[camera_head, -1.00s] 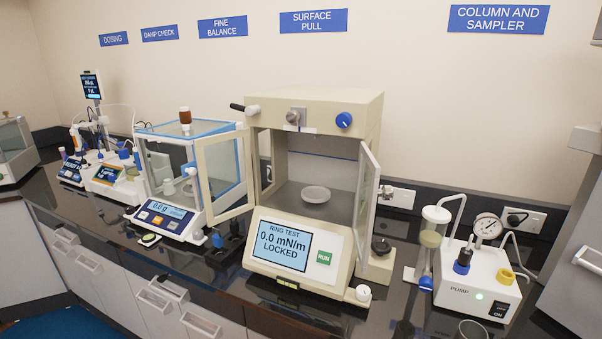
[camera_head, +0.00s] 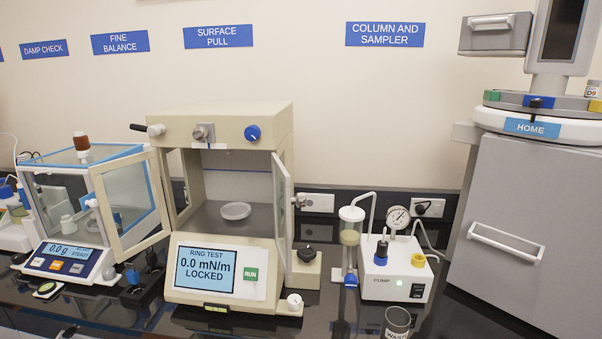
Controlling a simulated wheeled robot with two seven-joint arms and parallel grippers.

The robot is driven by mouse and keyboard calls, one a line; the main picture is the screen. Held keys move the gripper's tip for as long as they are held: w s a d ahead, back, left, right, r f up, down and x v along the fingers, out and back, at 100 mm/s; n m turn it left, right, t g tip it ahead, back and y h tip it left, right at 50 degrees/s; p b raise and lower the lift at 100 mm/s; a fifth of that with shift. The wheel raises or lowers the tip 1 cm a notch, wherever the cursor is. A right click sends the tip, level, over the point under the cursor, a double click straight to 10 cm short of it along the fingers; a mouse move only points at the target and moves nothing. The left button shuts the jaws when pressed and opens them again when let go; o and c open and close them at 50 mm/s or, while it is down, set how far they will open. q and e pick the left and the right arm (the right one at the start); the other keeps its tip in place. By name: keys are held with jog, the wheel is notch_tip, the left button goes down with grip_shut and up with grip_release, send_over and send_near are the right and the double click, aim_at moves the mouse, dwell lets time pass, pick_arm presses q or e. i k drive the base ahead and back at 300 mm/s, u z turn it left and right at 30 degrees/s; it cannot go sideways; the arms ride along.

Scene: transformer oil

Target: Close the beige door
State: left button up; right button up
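The beige ring test cabinet (camera_head: 255,130) stands on the dark bench, its front open. A beige-framed glass door (camera_head: 158,185) on its left side is swung open to the left, in front of part of the fine balance. A second, paler framed door (camera_head: 283,215) on its right side is swung open toward me, seen nearly edge-on. A shallow glass dish (camera_head: 236,211) sits inside. The screen (camera_head: 205,270) reads RING TEST, 0.0 mN/m, LOCKED. Neither of my grippers is in view.
The blue-edged balance (camera_head: 75,200) stands close on the left. A small block with a black knob (camera_head: 306,252), the white pump (camera_head: 395,270) and a waste cup (camera_head: 397,322) are to the right. A large grey sampler cabinet (camera_head: 530,220) fills the far right.

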aim_at(114, 228)
jog(key=k, duration=1)
jog(key=u, duration=1.9)
jog(key=i, duration=3.65)
jog(key=z, duration=3.55)
